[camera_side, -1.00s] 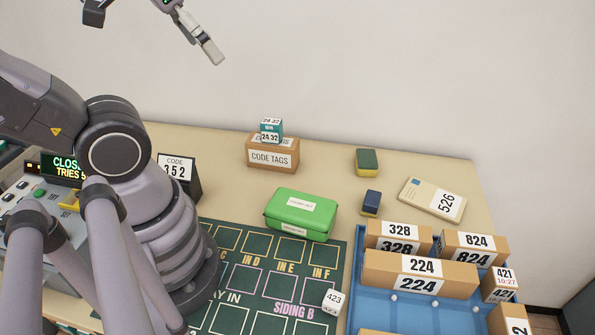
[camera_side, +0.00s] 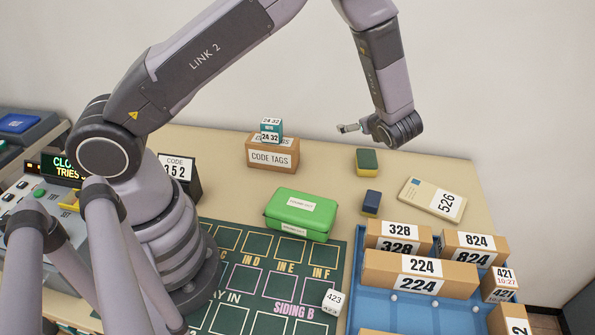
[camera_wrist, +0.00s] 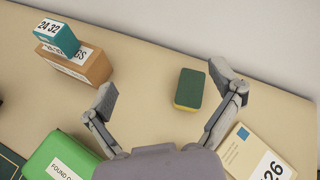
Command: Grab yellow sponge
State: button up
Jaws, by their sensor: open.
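A sponge (camera_side: 367,162) with a dark green top and a yellow lower layer lies on the back right of the table. It also shows in the wrist view (camera_wrist: 188,90), between my open fingers and right of their middle. A second, smaller block (camera_side: 371,202) with a dark blue top and a yellowish base sits nearer the front. My gripper (camera_wrist: 165,83) is open and empty, with its fingers wide apart. In the side view one finger shows up and left of the green-topped sponge; the rest is largely hidden by my wrist.
A green case (camera_side: 300,214) and a brown code tags box (camera_side: 272,155) with a teal box on top stand to the left. An envelope marked 526 (camera_side: 432,198) lies to the right. A blue tray (camera_side: 400,315) with brown boxes is in front.

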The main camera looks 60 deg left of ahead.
aim_at(367, 154)
jog(key=d+f+m+t, duration=0.1)
jog(key=f+m, duration=0.1)
jog(key=f, duration=0.2)
jog(key=w+d+f+m+t, duration=0.1)
jog(key=f+m, duration=0.1)
jog(key=f, duration=0.1)
jog(key=w+d+f+m+t, duration=0.1)
jog(key=d+f+m, duration=0.1)
jog(key=f, duration=0.2)
jog(key=shift+w+f+h, duration=0.2)
jog(key=shift+f+h, duration=0.1)
jog(key=shift+f, duration=0.05)
jog(key=shift+w+a+f, duration=0.1)
jog(key=shift+w+f, duration=0.15)
jog(key=shift+f, duration=0.05)
jog(key=x, duration=1.3)
jog(key=shift+w, duration=0.2)
jog(key=c, duration=0.8)
